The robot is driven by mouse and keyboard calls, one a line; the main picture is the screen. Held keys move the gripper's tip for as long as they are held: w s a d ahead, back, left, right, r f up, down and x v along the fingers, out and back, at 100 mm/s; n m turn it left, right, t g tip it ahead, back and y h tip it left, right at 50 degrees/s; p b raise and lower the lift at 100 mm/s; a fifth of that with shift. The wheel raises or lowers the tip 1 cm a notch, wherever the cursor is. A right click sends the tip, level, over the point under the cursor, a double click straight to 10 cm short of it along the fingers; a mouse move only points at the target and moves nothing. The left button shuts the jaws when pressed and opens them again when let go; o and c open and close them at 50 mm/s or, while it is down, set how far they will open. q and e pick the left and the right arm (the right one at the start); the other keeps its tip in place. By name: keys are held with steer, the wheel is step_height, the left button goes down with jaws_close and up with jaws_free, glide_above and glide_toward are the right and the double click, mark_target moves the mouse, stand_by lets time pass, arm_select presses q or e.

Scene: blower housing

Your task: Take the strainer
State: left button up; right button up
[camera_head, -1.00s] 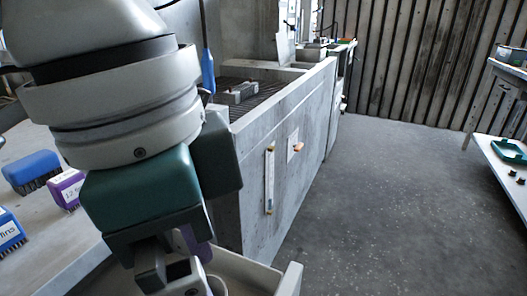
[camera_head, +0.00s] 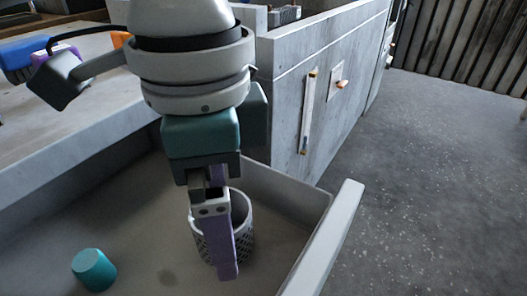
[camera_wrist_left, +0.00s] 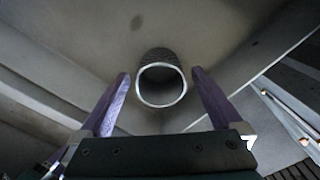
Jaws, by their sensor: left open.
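The strainer (camera_head: 244,226) is a grey, perforated, open-topped cylinder standing in the grey bin in the head view. In the left wrist view, its pale round rim (camera_wrist_left: 162,102) faces the camera, with its dark mesh wall beyond. My left gripper (camera_head: 227,272) points down over it with purple fingers and hides part of it. In the left wrist view, the open fingers (camera_wrist_left: 161,76) lie on either side of the strainer, with a gap on each side. I cannot tell their exact height against its rim. My right gripper is not in view.
The grey bin (camera_head: 325,240) has raised walls close to the strainer on the right. A teal cup-shaped piece (camera_head: 94,270) lies in the bin to the left. A concrete cabinet (camera_head: 290,105) stands behind. The floor on the right is clear.

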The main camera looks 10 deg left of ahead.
arm_select(q)
steer(key=shift+f, duration=0.65)
steer(key=shift+r, duration=0.1)
steer(key=c, duration=1.5)
